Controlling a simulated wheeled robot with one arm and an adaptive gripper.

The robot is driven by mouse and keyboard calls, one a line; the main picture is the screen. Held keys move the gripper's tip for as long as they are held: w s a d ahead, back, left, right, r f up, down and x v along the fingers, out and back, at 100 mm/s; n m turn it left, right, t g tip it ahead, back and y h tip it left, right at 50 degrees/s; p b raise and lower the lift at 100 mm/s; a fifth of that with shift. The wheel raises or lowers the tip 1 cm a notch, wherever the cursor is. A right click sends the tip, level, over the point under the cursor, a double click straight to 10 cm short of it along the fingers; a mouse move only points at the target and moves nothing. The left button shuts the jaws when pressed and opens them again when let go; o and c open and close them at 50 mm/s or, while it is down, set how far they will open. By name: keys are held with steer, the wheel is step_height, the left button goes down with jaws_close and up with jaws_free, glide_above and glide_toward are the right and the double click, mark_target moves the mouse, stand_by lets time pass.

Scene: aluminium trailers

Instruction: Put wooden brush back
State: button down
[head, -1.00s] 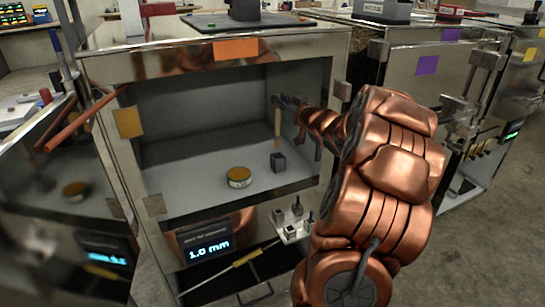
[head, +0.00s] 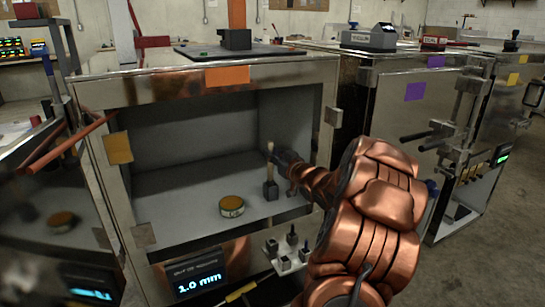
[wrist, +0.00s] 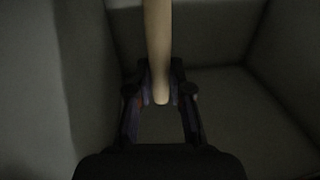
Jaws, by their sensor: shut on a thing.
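My gripper (head: 279,160) reaches in from the right and is shut on the handle. In the wrist view, the handle (wrist: 158,45) runs down from the top edge and its rounded end lies between the two fingers (wrist: 161,95).
The compartment's right wall (head: 322,130) is close to my arm. A small rack (head: 287,255) with several upright pieces sits below the opening.

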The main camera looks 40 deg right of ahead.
steer(key=c, duration=1.4)
jaws_free()
steer(key=shift+w+f, duration=0.1)
steer(key=shift+f, duration=0.65)
steer(key=o, duration=0.3)
steer(key=shift+r, duration=0.3)
steer(key=p+v, duration=0.1)
steer(key=v, duration=1.1)
steer(key=shift+r+p, duration=0.15)
steer(key=shift+p, duration=0.15)
